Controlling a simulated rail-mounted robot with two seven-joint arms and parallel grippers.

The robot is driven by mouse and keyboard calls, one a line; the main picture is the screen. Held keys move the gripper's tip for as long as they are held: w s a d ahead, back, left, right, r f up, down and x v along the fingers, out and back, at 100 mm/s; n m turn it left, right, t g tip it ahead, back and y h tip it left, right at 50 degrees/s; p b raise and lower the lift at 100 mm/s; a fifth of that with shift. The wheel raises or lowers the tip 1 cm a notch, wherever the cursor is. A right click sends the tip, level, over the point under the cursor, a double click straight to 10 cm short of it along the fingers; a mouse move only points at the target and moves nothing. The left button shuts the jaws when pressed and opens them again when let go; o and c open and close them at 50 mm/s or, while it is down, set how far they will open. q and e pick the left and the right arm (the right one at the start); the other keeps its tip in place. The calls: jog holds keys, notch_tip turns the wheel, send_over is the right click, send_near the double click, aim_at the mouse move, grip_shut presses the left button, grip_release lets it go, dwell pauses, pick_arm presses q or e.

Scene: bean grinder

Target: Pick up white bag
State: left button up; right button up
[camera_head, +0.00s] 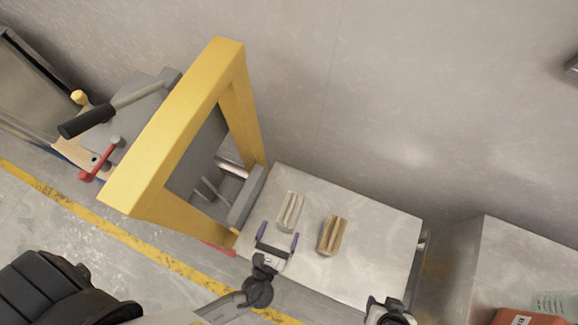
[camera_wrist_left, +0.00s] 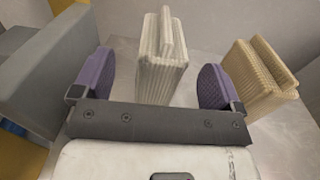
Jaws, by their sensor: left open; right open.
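The white bag (camera_head: 290,211), pale and ribbed with a folded top, stands on the metal table (camera_head: 385,225). My left gripper (camera_head: 278,235) is open just in front of it, with its purple finger pads spread. In the left wrist view, the white bag (camera_wrist_left: 162,70) shows in the gap between the fingers of my left gripper (camera_wrist_left: 154,85); no grip on it shows. A tan bag (camera_head: 331,235) stands to the right, close behind the right finger in the wrist view (camera_wrist_left: 262,80). My right gripper (camera_head: 390,310) is partly in view at the table's front right, apart from both bags.
A yellow frame (camera_head: 165,130) and a grey block (camera_head: 246,197) stand at the table's left edge. The wall (camera_head: 400,90) is behind. The right part of the tabletop is clear. An orange box (camera_head: 525,318) is at the lower right.

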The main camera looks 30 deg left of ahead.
aim_at(288, 215)
pick_arm(q)
jog(key=shift+w+d, duration=0.1)
jog(key=shift+w, duration=0.6)
jog(key=shift+w+a, duration=0.2)
jog(key=shift+w, duration=2.1)
jog(key=c, duration=1.6)
jog(key=shift+r, duration=0.1)
grip_shut()
